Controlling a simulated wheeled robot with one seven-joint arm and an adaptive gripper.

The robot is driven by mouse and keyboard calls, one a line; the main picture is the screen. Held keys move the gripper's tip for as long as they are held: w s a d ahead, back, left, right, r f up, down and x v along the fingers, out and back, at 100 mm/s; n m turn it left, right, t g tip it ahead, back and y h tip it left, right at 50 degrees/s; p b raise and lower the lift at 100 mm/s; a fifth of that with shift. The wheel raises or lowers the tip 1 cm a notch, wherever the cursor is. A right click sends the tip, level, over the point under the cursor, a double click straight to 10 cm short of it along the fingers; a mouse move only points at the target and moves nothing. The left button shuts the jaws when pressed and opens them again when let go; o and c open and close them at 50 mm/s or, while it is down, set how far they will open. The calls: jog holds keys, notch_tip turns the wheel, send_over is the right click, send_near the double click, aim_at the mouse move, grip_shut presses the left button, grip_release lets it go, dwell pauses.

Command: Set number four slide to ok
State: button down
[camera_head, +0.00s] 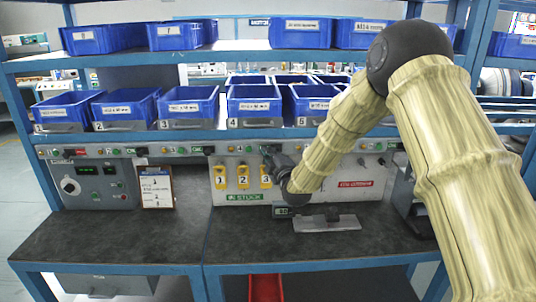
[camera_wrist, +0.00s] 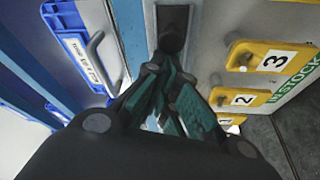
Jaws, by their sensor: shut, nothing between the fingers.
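The rail of numbered slides (camera_head: 180,150) runs under the blue bins, with small green and red marks. The number 4 mark (camera_head: 240,149) shows just left of my gripper (camera_head: 270,155). In the wrist view, my gripper (camera_wrist: 167,68) has its teal-lined fingers drawn together with nothing between them. A dark slot with a round black knob (camera_wrist: 172,40) lies right beyond the fingertips; it appears to be the number four slide. I cannot tell whether the fingertips touch the knob. Its position is partly hidden by the gripper, and its ok mark cannot be read.
Yellow plates numbered 1, 2 and 3 (camera_head: 243,177) hang below the rail; plate 3 (camera_wrist: 262,57) is close on the right in the wrist view. A blue bin with a handle (camera_wrist: 82,48) is close on the left. A grey metal piece (camera_head: 326,223) lies on the dark bench.

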jog(key=s+b, duration=0.3)
jog(key=s, duration=0.6)
jog(key=shift+s+a, duration=0.25)
jog(key=shift+a, duration=0.05)
jog(key=shift+d, duration=0.1)
